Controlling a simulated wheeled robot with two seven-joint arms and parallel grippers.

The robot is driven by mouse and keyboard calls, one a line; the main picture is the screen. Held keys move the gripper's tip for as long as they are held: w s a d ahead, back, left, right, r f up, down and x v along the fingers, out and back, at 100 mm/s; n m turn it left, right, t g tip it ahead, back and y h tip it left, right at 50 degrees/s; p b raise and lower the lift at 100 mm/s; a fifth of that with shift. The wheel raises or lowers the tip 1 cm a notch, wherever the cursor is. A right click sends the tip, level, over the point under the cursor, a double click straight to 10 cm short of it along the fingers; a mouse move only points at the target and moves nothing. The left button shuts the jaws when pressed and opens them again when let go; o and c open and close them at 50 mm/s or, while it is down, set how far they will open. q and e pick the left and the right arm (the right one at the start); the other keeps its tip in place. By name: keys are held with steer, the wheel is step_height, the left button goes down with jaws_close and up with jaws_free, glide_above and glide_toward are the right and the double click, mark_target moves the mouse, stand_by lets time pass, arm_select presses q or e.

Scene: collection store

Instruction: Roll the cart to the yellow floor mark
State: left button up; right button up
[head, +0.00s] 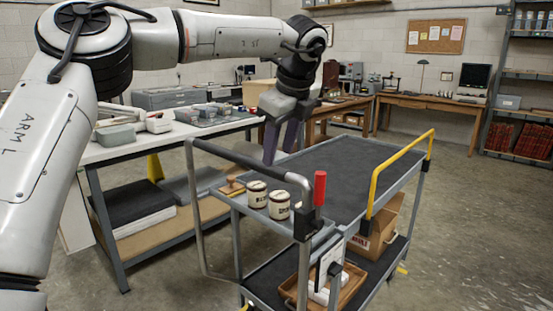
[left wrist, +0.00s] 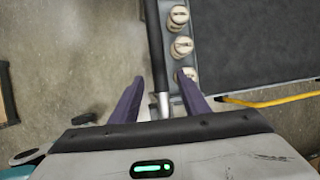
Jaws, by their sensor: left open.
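The grey cart (head: 350,165) stands in the middle of the head view, with a dark mat on its top deck. Its push handle (head: 235,158) has a black grip and is at the near left end. My left gripper (head: 280,155) points down above that end, its two dark fingers apart. In the left wrist view the handle (left wrist: 155,45) runs up between the open fingers; I cannot tell whether they touch it. My right gripper is not in view.
A yellow rail (head: 400,160) is at the far end. A workbench (head: 110,152) is close on the left. Open concrete floor (head: 470,230) lies to the right.

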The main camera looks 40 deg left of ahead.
arm_select(q)
steer(key=p+v, duration=0.1)
steer(key=v, duration=0.4)
steer(key=shift+s, duration=0.1)
stand_by(0.4)
